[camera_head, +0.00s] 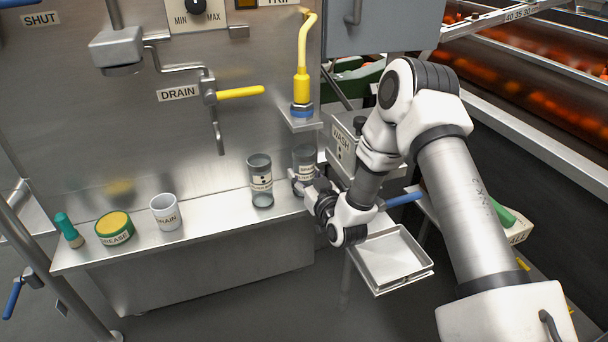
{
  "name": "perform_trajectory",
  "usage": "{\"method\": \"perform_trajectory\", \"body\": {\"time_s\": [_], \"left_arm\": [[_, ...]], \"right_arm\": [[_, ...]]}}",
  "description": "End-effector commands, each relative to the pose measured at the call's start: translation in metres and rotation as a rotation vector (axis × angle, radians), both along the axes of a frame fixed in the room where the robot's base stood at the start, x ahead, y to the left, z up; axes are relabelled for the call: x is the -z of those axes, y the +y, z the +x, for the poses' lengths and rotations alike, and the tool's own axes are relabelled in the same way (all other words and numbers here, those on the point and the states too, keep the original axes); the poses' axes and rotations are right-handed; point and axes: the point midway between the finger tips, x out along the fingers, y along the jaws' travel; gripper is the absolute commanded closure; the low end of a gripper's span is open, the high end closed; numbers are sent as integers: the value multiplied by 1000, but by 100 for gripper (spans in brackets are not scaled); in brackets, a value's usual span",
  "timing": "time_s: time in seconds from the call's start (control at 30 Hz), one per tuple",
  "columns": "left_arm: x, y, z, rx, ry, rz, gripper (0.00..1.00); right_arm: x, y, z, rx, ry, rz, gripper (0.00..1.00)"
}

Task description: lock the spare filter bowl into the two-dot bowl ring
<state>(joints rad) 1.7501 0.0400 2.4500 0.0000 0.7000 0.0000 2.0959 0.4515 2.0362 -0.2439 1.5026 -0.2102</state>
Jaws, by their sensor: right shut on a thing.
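Two smoky, see-through cylindrical bowls stand near the right end of the steel shelf. The left bowl (261,184) is upright, with a white label bearing dark marks. The right bowl (305,160) is upright with its lower part partly covered by my right gripper (297,186). My right gripper comes in from the right and is shut on this right bowl at its label. The lettering on both labels is too small to tell which is the spare. I cannot make out the two-dot bowl ring. My left gripper is not in view.
The shelf (215,212) also holds a green-capped bottle (68,231), a grease tin (115,228) and a white drain cup (165,211). A wash box (341,143) and a square tray (413,276) lie near my right arm.

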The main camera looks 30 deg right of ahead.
Motion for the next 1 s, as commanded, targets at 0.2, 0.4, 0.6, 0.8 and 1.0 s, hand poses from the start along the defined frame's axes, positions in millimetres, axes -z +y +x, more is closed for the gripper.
{"method": "perform_trajectory", "body": {"time_s": [0.2, 0.4, 0.6, 0.8, 1.0], "left_arm": [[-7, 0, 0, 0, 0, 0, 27], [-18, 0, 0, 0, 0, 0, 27], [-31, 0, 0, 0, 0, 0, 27], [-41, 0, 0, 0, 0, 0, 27], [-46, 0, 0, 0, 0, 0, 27]], "right_arm": [[-9, 0, 0, 0, -1, 0, 89], [-17, 18, -14, -5, 4, -1, 89], [-17, 68, -54, -10, 8, -6, 89], [-17, 113, -92, -9, 5, -6, 89], [-16, 135, -112, -3, 2, -3, 89]]}}
